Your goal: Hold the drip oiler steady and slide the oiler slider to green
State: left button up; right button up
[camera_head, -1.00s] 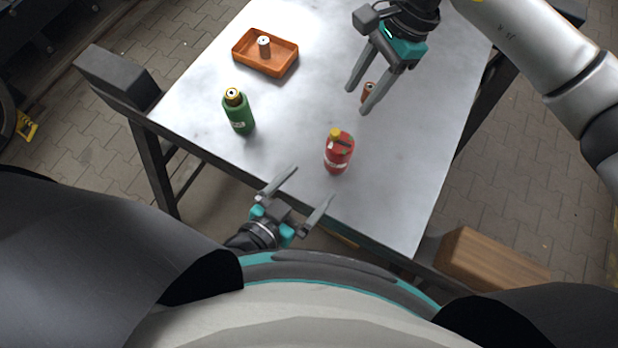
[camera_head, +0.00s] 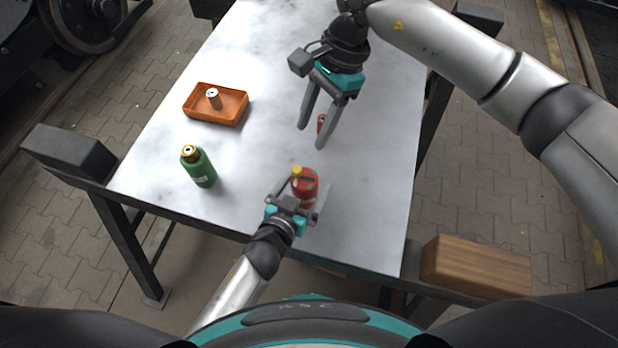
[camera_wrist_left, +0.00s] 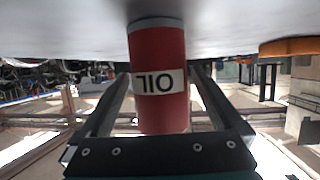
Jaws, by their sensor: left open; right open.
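The drip oiler (camera_head: 304,176) looks like a red bottle with a yellow top, standing upright on the table near its front edge. My left gripper (camera_head: 309,186) is open, with a finger on each side of the oiler. In the left wrist view the red body (camera_wrist_left: 158,110) with its OIL label, upside down, is between the two fingers; contact cannot be told. The oiler slider is too small to make out clearly. My right gripper (camera_head: 312,136) is open and empty, pointing down above the table beyond the oiler.
A small brown cylinder (camera_head: 321,123) is by the right gripper's fingers. A green bottle (camera_head: 200,168) stands to the left of the oiler. An orange tray (camera_head: 232,116) behind it holds a small can (camera_head: 213,98). The table's (camera_head: 260,60) far middle is clear.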

aim_at(297, 169)
pick_arm(q)
jog(key=shift+x, duration=1.1)
jog(key=c, duration=1.5)
pick_arm(e)
jog(key=shift+o, duration=0.7)
jog(key=m, duration=0.3)
jog(key=a+m, duration=0.1)
jog(key=m, duration=0.1)
jog(key=shift+s+r+m+h, duration=0.3)
jog(key=shift+r, duration=0.05)
jog(key=f+m+h, duration=0.1)
jog(key=f+m, duration=0.2)
jog(key=m, duration=0.3)
jog(key=s+a+f+m+t, duration=0.1)
jog(key=f+m, duration=0.2)
jog(key=m, duration=0.4)
jog(key=a+f+m+t+h, duration=0.1)
jog(key=f+m, duration=0.3)
jog(key=m, duration=0.3)
jog(key=shift+s+a+h, duration=0.15)
jog(key=shift+s+h, duration=0.15)
jog(key=shift+s, duration=0.1)
